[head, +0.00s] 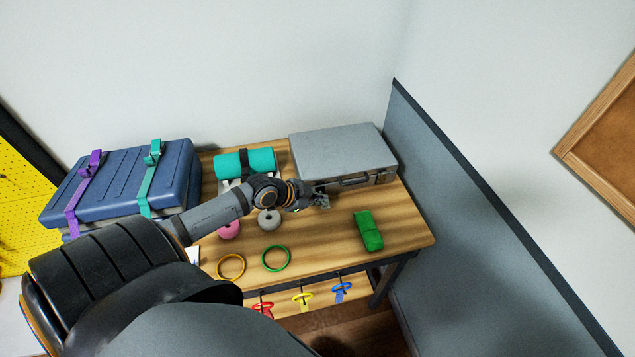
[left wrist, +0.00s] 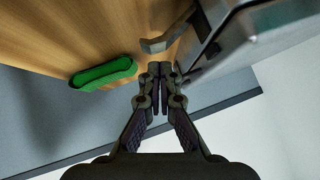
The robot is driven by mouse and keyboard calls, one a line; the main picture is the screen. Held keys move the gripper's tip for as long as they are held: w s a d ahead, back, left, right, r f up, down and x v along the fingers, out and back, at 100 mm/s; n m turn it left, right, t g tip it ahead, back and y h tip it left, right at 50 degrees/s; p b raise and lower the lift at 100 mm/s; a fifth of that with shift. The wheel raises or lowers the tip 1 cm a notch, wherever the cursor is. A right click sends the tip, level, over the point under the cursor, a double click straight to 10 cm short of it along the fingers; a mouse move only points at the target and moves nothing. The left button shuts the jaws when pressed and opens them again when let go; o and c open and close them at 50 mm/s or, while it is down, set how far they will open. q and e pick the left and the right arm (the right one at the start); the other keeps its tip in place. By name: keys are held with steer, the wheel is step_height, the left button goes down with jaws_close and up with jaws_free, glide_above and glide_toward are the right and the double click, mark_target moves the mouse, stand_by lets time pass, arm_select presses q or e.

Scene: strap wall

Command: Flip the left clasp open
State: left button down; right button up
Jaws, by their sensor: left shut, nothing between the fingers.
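A silver case (head: 345,150) lies closed at the back right of the wooden table, with its handle (head: 355,180) on the front face. A small right clasp (head: 381,178) shows on that face. The left clasp cannot be made out in the head view; my left gripper (head: 322,201) is close in front of that end of the face. In the left wrist view the case (left wrist: 265,40) is at upper right, with a grey handle-like part (left wrist: 168,36) sticking out from it. My left gripper (left wrist: 160,72) is shut and empty, its fingertips apart from that part. My right gripper is not seen.
A green block (head: 368,231) lies right of my gripper. Grey (head: 269,219) and pink (head: 229,230) rings lie left of it, with green (head: 276,258) and orange (head: 231,266) hoops in front. A strapped teal roll (head: 246,163) and blue case (head: 120,180) stand left. A grey partition (head: 440,200) borders the right.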

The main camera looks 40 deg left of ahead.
arm_select(q)
steer(key=shift+w+a, duration=0.15)
steer(key=shift+a, duration=0.05)
steer(key=shift+w+a+r+b, duration=0.1)
steer(key=shift+w+a+b, duration=0.1)
steer(key=shift+b, duration=0.1)
steer(key=shift+a, duration=0.1)
